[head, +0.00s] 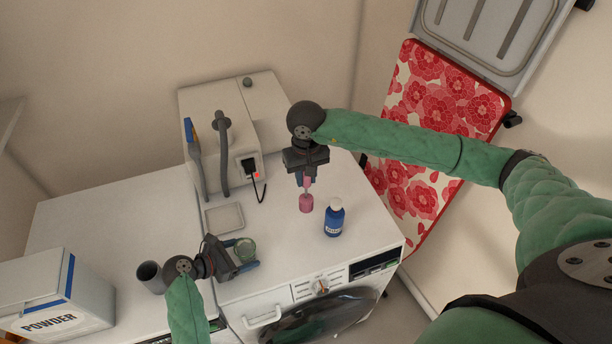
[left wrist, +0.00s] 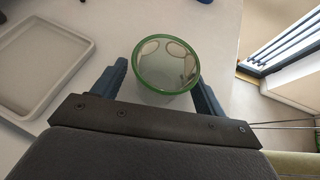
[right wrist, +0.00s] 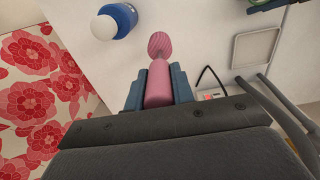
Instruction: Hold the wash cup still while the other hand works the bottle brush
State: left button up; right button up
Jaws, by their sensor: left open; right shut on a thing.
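The wash cup (head: 245,247) is a clear cup with a green rim, standing upright on the white machine top. My left gripper (head: 242,256) is open, with a finger on either side of the cup. In the left wrist view the cup (left wrist: 167,66) sits between the two fingers; I cannot tell whether they touch it. My right gripper (head: 306,181) is shut on the pink bottle brush (head: 306,203), which points head down, right of and apart from the cup. In the right wrist view the brush handle (right wrist: 158,85) lies between the fingers.
A blue bottle with a white cap (head: 334,218) stands right of the brush. A shallow grey tray (head: 224,218) lies behind the cup. A white appliance with hoses (head: 222,120) stands behind.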

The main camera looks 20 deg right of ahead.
pick_arm(q)
jog(key=c, duration=0.8)
jog(key=shift+o, duration=0.2)
